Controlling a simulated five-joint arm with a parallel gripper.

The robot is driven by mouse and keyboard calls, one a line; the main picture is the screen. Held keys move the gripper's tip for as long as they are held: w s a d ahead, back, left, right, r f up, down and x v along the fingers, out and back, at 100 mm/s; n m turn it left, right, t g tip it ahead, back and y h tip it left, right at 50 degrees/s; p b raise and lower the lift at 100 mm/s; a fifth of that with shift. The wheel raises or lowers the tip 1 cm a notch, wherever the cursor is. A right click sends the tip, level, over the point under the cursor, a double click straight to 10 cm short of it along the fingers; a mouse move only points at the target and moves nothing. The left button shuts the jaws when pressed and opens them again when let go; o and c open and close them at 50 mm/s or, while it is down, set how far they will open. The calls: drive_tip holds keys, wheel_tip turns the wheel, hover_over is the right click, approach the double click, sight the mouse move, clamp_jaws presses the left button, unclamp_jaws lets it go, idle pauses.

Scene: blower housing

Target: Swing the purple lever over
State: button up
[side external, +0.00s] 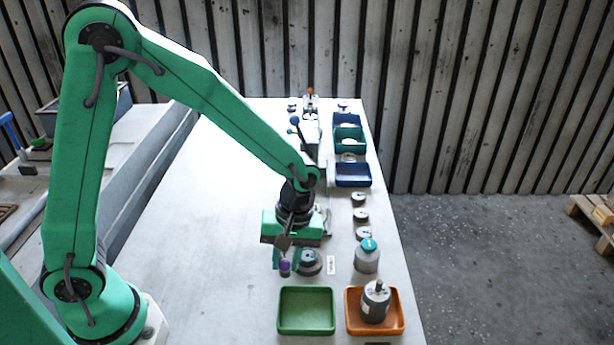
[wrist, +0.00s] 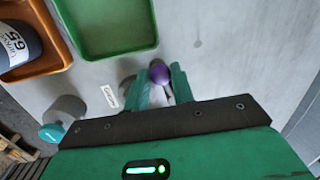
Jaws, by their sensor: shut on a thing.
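The purple lever shows as a purple knob (side external: 285,268) at the end of a lever on a grey round base (side external: 310,262) on the table. The knob also shows in the wrist view (wrist: 159,72). My gripper (side external: 285,262) points down with its green fingers on either side of the knob, shut on it. In the wrist view the fingers (wrist: 160,84) flank the knob, and most of the base is hidden behind them. The base is just right of the gripper in the side view.
A green tray (side external: 306,330) and an orange tray (side external: 398,326) holding a grey canister (side external: 376,300) stand at the front. A teal-topped grey cylinder (side external: 367,258) stands to the right. Blue and green bins (side external: 352,182) are farther back. The table's left part is clear.

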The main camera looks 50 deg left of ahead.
drive_tip(key=shift+s, duration=0.15)
drive_tip(key=o, duration=1)
drive_tip(key=shift+r, duration=0.1)
drive_tip(key=shift+w+d+r, duration=0.1)
drive_tip(key=shift+w+r, duration=0.15)
drive_tip(key=shift+r, duration=1)
drive_tip(key=shift+w+d+r, duration=0.1)
drive_tip(key=shift+w+r, duration=0.1)
drive_tip(key=shift+r, duration=1.05)
drive_tip(key=shift+w+r, duration=0.25)
drive_tip(key=shift+r, duration=1)
